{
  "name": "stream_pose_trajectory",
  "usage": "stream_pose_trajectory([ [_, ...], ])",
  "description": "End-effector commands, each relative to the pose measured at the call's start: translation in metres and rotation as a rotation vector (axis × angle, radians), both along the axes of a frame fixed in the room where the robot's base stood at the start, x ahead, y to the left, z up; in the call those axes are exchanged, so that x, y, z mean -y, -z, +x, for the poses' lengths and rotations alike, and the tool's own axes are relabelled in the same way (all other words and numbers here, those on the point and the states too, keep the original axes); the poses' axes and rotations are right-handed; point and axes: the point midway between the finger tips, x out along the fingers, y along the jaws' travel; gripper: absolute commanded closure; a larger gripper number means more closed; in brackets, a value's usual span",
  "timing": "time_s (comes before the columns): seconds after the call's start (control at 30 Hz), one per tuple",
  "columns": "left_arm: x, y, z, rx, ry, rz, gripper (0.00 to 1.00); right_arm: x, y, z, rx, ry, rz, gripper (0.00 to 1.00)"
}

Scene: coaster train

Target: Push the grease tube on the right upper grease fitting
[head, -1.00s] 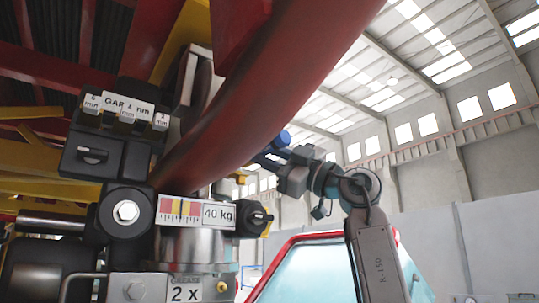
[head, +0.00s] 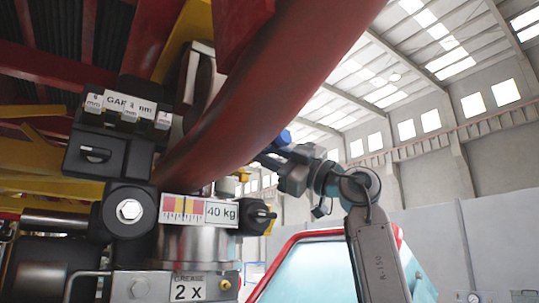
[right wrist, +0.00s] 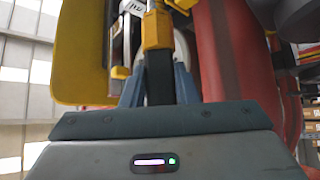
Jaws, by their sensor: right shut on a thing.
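My right gripper (head: 264,158) reaches in from the right behind the large red curved rail in the head view; the rail hides its fingertips in part. In the right wrist view its two blue-grey fingers (right wrist: 160,88) are shut on a black piece with a yellow upper end, which I take as the grease tube (right wrist: 158,75). A small yellow-brass piece (head: 243,175) shows beside the rail, above the 40 kg label; I cannot tell whether it is the tube's tip or the upper fitting. A brass fitting (head: 224,285) sits lower, beside the GREASE 2 X label. My left gripper is out of view.
The red curved rail (head: 270,90) crosses between the head camera and the gripper. A yellow part (right wrist: 80,55) stands left in the wrist view. Open hall lies to the right.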

Motion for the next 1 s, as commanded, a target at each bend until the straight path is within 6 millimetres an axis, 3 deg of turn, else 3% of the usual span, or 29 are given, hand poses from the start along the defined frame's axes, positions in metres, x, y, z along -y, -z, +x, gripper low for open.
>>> stream_pose_trajectory([
  [1.0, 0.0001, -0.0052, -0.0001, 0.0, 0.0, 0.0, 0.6, -0.0046, -0.0009, 0.0062, 0.001, 0.0, 0.001, 1.0],
])
